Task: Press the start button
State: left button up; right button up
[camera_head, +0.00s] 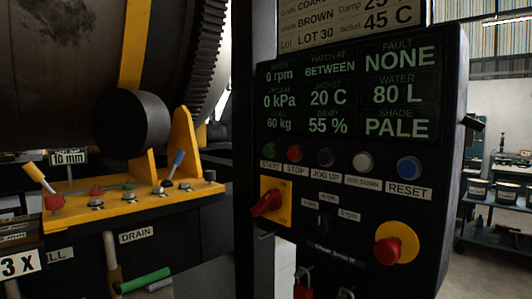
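The start button (269,150) is a small green round button at the left end of a button row on a black control panel (447,150). A label reading START sits below it. To its right are a red stop button (294,153), a dark JOG UP button (326,157), a pale jog down button (363,162) and a blue RESET button (409,168). The display (345,92) above reads 0 rpm, hatch BETWEEN, fault NONE. Neither of my grippers is in view, and nothing covers the start button.
Below the row are a red rotary switch (267,203) on a yellow plate and a red mushroom knob (388,251) on a yellow base. At left, a yellow valve bench (130,204) stands below a large dark drum (60,70). Shelving (497,205) stands behind at right.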

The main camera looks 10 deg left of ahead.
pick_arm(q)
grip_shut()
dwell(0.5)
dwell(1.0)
